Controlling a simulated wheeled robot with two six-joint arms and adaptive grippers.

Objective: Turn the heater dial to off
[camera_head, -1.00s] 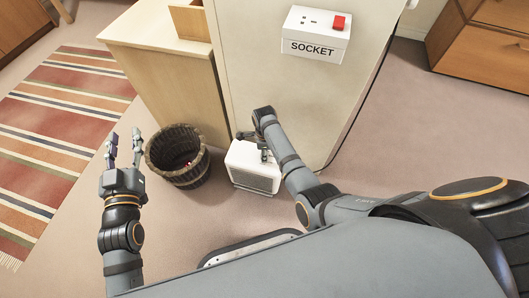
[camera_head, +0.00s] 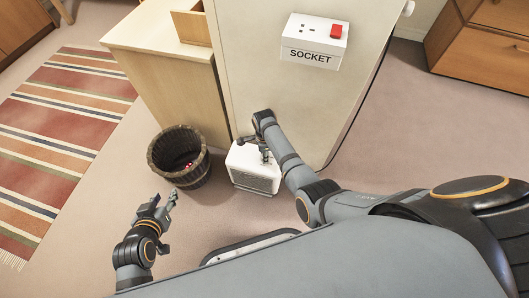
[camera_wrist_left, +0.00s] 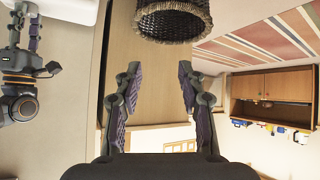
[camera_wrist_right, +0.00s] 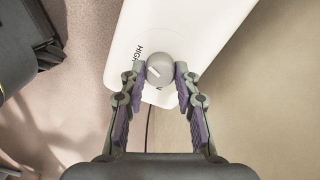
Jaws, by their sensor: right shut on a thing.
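The white heater (camera_head: 254,177) stands on the floor against the pale panel. Its round grey dial (camera_wrist_right: 160,68) shows in the right wrist view, on the white top. The word HIGH is printed beside the dial's left side, and a pale pointer mark on the dial faces left. My right gripper (camera_wrist_right: 161,72) is shut on the dial, with one finger on each side. In the head view it is above the heater and partly hidden by my arm. My left gripper (camera_head: 168,218) is open and empty, in front of the basket; its spread fingers show in the left wrist view (camera_wrist_left: 156,82).
A dark woven basket (camera_head: 158,153) with something small and red inside stands left of the heater. A white socket box (camera_head: 314,40) with a red switch is on the panel. A wooden cabinet (camera_head: 165,85) stands behind. The striped rug (camera_head: 50,150) lies left.

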